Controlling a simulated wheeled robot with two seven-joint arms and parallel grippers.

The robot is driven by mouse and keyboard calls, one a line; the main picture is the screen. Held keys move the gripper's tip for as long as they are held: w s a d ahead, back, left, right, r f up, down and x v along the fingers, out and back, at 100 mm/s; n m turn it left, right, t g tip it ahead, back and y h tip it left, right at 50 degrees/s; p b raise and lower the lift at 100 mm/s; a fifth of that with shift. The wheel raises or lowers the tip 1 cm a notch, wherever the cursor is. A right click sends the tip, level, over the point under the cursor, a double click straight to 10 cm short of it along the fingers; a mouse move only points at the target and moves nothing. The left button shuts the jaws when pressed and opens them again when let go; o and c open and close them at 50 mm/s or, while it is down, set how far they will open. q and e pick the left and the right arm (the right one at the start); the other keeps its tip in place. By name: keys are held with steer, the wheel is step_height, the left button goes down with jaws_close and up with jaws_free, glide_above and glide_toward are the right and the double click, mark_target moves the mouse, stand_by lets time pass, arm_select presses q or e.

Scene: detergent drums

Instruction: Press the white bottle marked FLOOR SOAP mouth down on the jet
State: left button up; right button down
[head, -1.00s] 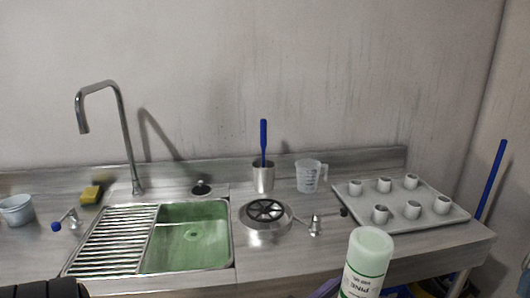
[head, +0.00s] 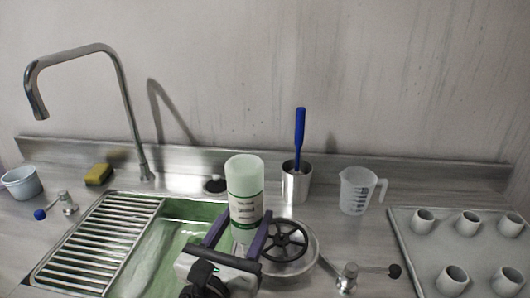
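A pale green-white bottle (head: 245,187) with a white label is held upside down, its broad base up. The label print is too small to read now; the earlier frame shows an inverted word like PINE. My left gripper (head: 238,232), with purple fingers, is shut around its lower part; the mouth is hidden. The round steel rinser (head: 308,262) with a black spoked wheel (head: 286,242), which looks like the jet, is just right of the bottle in the picture. The fingers overlap its left edge. I cannot tell the bottle's height above it. My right gripper is out of view.
The sink (head: 180,208) with a slatted rack (head: 100,240) lies left. A lever tap (head: 348,276) sits right of the rinser. Behind are a steel cup (head: 296,186) with a blue-handled brush (head: 299,140) and a measuring jug (head: 357,190). A tray (head: 430,240) of cups stands right.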

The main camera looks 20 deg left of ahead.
arm_select(q)
steer(key=w+d+r+n+y, duration=0.15)
steer(key=w+d+r, duration=0.25)
steer(key=w+r, duration=0.45)
step_height(320, 180, down, 8)
steer(key=b, duration=0.3)
steer(key=shift+s+d+f+g, duration=0.15)
steer(key=shift+s+d+g, duration=0.05)
steer(key=shift+d+g, duration=0.1)
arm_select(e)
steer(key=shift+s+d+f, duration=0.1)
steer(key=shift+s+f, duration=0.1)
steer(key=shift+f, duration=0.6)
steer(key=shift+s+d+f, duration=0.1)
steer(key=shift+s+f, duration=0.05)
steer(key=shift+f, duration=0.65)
arm_select(q)
steer(key=shift+p, duration=0.55)
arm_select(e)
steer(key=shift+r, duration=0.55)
